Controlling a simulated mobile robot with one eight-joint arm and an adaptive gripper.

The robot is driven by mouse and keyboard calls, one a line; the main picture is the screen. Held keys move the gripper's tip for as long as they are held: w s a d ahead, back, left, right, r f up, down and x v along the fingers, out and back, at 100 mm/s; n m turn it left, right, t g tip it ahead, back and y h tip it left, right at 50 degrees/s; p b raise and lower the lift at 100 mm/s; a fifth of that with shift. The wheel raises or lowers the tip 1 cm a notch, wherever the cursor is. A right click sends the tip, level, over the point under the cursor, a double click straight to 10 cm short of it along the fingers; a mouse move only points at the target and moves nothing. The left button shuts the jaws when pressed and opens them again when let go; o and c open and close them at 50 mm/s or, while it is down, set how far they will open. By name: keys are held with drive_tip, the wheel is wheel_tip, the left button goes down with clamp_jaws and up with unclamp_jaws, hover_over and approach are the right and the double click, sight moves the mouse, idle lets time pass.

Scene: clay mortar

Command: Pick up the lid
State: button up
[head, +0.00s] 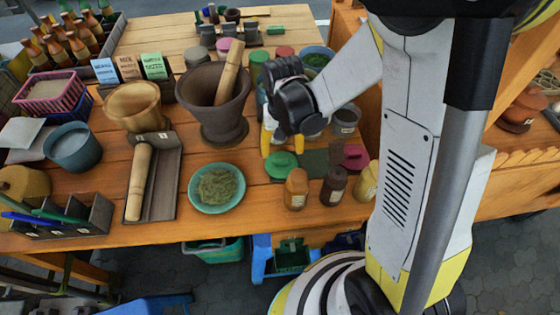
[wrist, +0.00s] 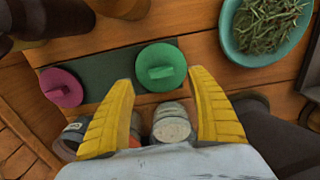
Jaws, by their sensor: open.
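Two round lids with bar handles show, and the task does not say which one is meant. The green lid (head: 283,165) lies on a dark green mat (head: 316,162); it is also in the wrist view (wrist: 161,68). The pink lid (head: 355,157) lies at the mat's other end, at left in the wrist view (wrist: 61,88). My gripper (head: 269,152) is open and empty, its yellow fingers pointing down close to the green lid. In the wrist view the fingertips (wrist: 160,75) are spread on either side of the green lid. The height gap between them cannot be told.
A teal bowl of herbs (head: 217,188) sits left of the lids. Several bottles (head: 297,189) stand at the table's front edge. A dark mortar with pestle (head: 215,102) stands left of my gripper. Jars (wrist: 171,124) lie below the green lid in the wrist view.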

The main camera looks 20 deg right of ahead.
sight(282, 160)
drive_tip(key=f+b, duration=0.1)
drive_tip(key=f, duration=0.1)
drive_tip(key=f+b, duration=0.1)
drive_tip(key=f, duration=0.1)
drive_tip(key=f+b, duration=0.1)
drive_tip(key=f, duration=0.2)
drive_tip(key=shift+w+d, duration=0.1)
drive_tip(key=shift+w, duration=0.3)
drive_tip(key=shift+c, duration=0.5)
drive_tip(key=c, duration=1)
